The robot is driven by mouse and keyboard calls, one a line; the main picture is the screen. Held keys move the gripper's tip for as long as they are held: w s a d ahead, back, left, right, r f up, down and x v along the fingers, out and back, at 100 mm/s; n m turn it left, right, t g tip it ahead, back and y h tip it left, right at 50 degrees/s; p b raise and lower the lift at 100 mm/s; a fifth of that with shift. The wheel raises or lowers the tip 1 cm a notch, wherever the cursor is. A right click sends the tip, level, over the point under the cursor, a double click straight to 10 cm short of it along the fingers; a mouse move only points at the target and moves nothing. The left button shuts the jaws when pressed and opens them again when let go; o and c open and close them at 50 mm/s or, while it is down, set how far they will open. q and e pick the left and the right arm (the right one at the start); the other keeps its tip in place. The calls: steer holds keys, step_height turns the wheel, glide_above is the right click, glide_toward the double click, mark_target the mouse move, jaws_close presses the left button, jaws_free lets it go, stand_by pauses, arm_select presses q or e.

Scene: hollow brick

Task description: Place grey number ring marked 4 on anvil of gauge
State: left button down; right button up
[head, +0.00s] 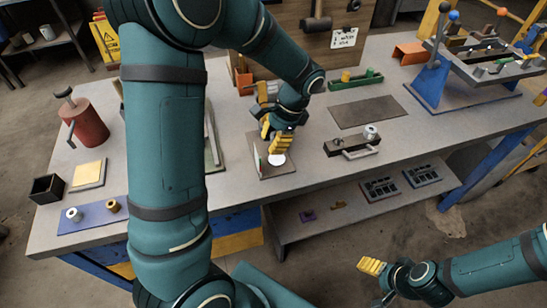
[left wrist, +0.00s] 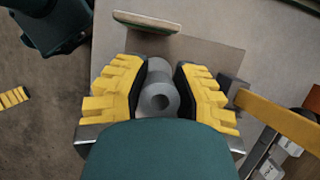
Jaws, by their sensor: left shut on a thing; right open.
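My left gripper (head: 277,150) is low over a brown plate (head: 268,172) in the middle of the table. A pale disc (head: 278,160) shows under the fingertips in the head view. The number on the ring is not readable, and the gauge's anvil cannot be made out clearly. My right gripper (head: 375,282) is open and empty, low before the table.
A dark block (head: 340,147) with a silver cylinder (head: 371,131) stands right of the plate. A blue mat (head: 92,220) with a silver ring (head: 74,214) and a brass ring (head: 112,206) lies at front left. A red can (head: 86,124) stands behind. The table's front right is clear.

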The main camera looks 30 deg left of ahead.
mark_target(270, 161)
arm_select(q)
steer(key=shift+f+b, duration=0.6)
steer(key=shift+f, duration=2)
steer(key=shift+f, duration=0.15)
steer(key=c, duration=0.8)
jaws_free()
steer(key=shift+w+r, duration=0.15)
steer(key=shift+r, duration=0.35)
steer(key=p+v, duration=0.3)
steer(key=v, duration=0.8)
steer(key=shift+d+r, duration=0.15)
